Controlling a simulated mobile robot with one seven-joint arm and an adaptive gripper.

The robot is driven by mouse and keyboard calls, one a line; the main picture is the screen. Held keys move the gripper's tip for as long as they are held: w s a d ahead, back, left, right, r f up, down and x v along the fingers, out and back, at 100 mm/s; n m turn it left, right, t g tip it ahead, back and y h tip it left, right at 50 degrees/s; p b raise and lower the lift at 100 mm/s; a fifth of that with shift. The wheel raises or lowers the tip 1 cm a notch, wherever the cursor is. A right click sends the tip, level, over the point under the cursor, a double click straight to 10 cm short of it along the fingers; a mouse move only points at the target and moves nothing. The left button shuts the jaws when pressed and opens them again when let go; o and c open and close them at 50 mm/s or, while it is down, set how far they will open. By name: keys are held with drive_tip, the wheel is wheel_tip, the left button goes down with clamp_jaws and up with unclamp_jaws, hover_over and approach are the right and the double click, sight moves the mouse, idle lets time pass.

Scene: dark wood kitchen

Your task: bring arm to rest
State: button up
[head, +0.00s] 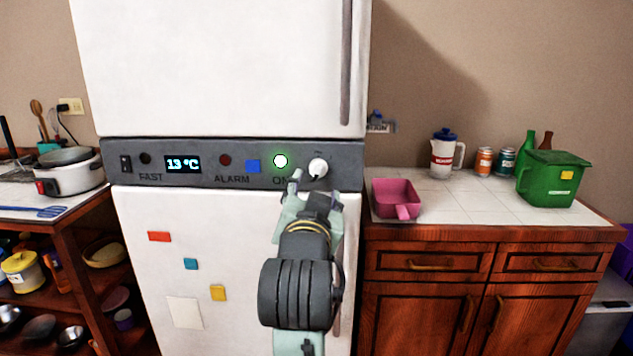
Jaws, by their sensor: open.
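My gripper (316,182) is in front of the white fridge's grey control panel (210,175), just below the white round knob (318,167) and the lit green-white ON light (281,161). Its fingers are apart and nothing shows between them. Whether a finger touches the panel or knob cannot be told. My arm reaches up from the bottom of the view, in front of the lower fridge door (150,280), and hides part of it. The panel's display reads 13 °C.
The right counter (460,200) holds a pink pan (397,198), a jug (445,155), two cans, bottles and a green bin (550,180). On the left, a shelf unit (75,240) carries a white pot (72,173). The fridge blocks the space ahead.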

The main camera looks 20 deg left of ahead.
drive_tip(key=shift+v, duration=0.95)
